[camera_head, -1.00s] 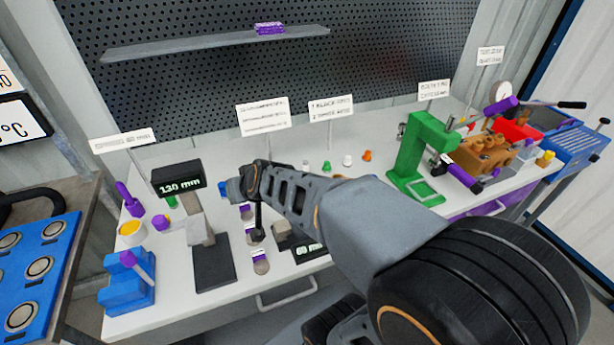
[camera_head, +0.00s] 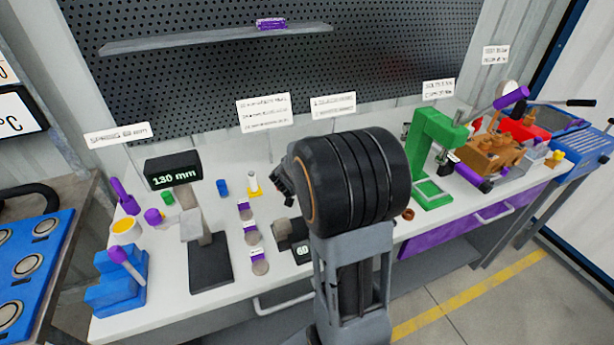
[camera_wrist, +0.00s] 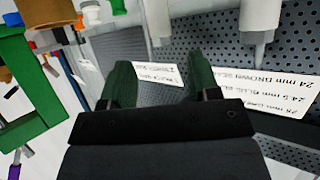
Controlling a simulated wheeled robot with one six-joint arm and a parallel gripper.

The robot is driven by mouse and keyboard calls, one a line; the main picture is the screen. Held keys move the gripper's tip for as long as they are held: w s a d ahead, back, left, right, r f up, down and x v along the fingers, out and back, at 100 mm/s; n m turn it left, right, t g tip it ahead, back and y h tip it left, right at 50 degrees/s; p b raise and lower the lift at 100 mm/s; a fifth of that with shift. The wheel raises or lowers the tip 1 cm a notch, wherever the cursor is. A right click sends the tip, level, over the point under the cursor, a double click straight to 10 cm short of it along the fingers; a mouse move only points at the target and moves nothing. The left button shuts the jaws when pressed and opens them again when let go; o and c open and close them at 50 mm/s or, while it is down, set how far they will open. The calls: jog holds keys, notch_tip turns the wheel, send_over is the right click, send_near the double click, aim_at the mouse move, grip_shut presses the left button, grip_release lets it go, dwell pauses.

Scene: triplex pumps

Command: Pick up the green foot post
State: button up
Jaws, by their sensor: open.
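My gripper (camera_wrist: 160,64) is open in the wrist view. Its two dark green fingers are apart, with nothing held between them. Beyond the gap are a perforated panel and a white label card. I cannot make out the green foot post for certain in either current view. My own arm covers the middle of the bench in the head view, where a small green piece stood in the earlier frame. Another small green piece (camera_head: 168,198) stands at the left beside the 130 mm gauge; I cannot tell whether it is the post.
A green press (camera_head: 432,155) stands right of my arm, with a brown pump (camera_head: 490,155) beyond it. The 130 mm gauge (camera_head: 174,172), a blue cylinder (camera_head: 222,187) and a white post with a yellow foot (camera_head: 253,184) stand left. White cylinders (camera_wrist: 260,22) show close in the wrist view.

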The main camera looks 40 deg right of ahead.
jog(key=shift+x, duration=1.15)
jog(key=b+x, duration=0.1)
jog(key=x, duration=0.2)
jog(key=shift+w+f, duration=0.25)
jog(key=shift+f, duration=0.05)
jog(key=shift+x, duration=0.85)
jog(key=shift+r, duration=0.1)
jog(key=shift+c, duration=0.4)
grip_shut()
jog(key=shift+r, duration=0.1)
